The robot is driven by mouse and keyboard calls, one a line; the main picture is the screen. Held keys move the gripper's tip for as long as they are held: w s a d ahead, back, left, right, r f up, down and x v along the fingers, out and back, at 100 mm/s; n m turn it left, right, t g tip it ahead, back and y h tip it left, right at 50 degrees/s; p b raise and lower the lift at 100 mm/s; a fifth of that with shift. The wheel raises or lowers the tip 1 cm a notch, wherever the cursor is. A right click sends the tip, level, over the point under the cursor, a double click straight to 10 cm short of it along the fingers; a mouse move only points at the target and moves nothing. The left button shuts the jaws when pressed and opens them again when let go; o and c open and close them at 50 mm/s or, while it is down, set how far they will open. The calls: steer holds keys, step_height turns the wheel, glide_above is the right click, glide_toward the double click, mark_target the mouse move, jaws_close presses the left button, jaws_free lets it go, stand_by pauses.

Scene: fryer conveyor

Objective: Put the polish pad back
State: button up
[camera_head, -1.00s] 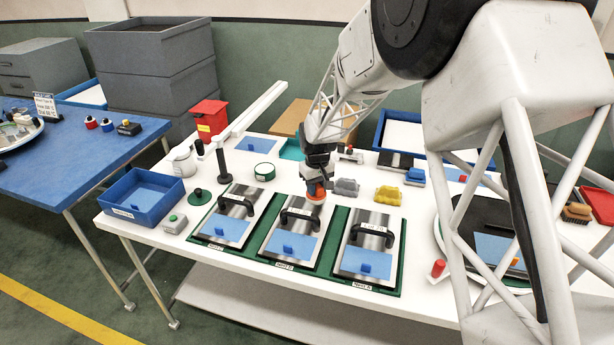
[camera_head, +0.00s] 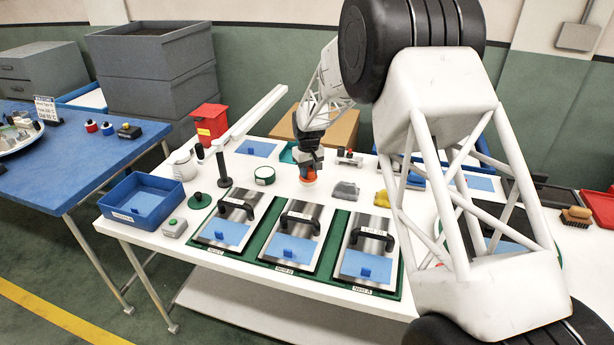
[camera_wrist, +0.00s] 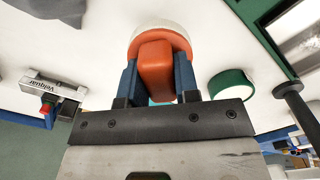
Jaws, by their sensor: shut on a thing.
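The polish pad (camera_head: 309,176) has an orange handle and a pale round underside. My gripper (camera_head: 310,165) is shut on its handle, above the white table behind the middle plate. In the wrist view, my gripper (camera_wrist: 157,85) has its two dark blue fingers on both sides of the orange handle of the polish pad (camera_wrist: 155,66). The pale pad faces away from the camera. Whether the pad touches the table I cannot tell.
A green-rimmed white round item (camera_head: 264,175) stands left of the pad; a grey block (camera_head: 345,190) lies right. Three metal plates with black handles, such as the middle one (camera_head: 297,225), lie in front. A post (camera_head: 222,165) carries a long white bar.

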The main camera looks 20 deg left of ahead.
steer(key=shift+w+a+f, duration=0.1)
steer(key=shift+w+a, duration=0.2)
steer(key=shift+w, duration=0.2)
steer(key=shift+w+a, duration=0.25)
steer(key=shift+w, duration=0.2)
steer(key=shift+f, duration=1.75)
steer(key=shift+f, duration=0.1)
steer(key=o, duration=0.9)
step_height(320, 180, up, 12)
steer(key=shift+r, duration=0.1)
